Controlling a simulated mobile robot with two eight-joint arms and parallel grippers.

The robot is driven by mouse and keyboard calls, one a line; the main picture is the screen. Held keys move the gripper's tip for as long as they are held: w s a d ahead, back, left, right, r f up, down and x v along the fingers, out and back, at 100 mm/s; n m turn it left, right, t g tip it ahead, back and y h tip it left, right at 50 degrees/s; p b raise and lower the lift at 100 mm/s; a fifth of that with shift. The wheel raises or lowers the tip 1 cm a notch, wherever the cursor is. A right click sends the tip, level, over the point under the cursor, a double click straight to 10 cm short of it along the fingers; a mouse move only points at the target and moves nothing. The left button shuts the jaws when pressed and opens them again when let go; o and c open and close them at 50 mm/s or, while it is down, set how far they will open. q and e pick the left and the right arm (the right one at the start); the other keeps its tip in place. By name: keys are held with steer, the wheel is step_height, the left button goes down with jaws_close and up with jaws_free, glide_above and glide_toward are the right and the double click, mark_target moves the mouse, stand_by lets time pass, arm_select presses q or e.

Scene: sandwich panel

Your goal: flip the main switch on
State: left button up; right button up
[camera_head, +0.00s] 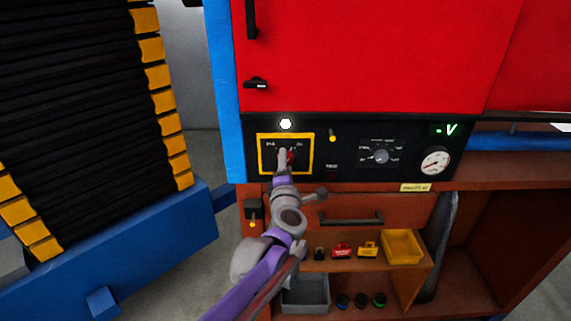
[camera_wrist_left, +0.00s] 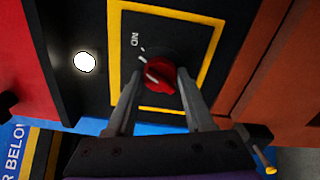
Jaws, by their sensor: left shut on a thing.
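The main switch is a red rotary knob (camera_head: 290,156) on a black plate with a yellow frame (camera_head: 313,150), on the left of the black control panel. In the left wrist view the red knob (camera_wrist_left: 160,75) shows between my fingers, with a pale pointer line on it and the letters "ND" on the plate nearby. My left gripper (camera_head: 285,159) is shut on the knob, one finger on each side; it also shows in the left wrist view (camera_wrist_left: 159,84). My gripper hides much of the plate in the head view. My right gripper is not in view.
A white lamp (camera_head: 285,124) glows above the switch. To the right are a small yellow-tipped toggle (camera_head: 332,135), a grey selector (camera_head: 381,156), a round gauge (camera_head: 435,161) and a green display (camera_head: 446,130). Below are a drawer handle (camera_head: 351,220), padlocks and a yellow bin (camera_head: 402,247).

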arm_select(q)
steer(key=shift+f+m+b, duration=0.15)
steer(key=shift+m+b, duration=0.15)
jaws_close()
steer(key=m+b, duration=0.1)
steer(key=m, duration=0.1)
steer(key=shift+m+b, duration=0.3)
steer(key=shift+b, duration=0.05)
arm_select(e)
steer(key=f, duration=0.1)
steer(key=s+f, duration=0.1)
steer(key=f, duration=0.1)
arm_select(q)
steer(key=o, duration=1.3)
jaws_free()
steer(key=s+b, duration=0.1)
steer(key=s, duration=1)
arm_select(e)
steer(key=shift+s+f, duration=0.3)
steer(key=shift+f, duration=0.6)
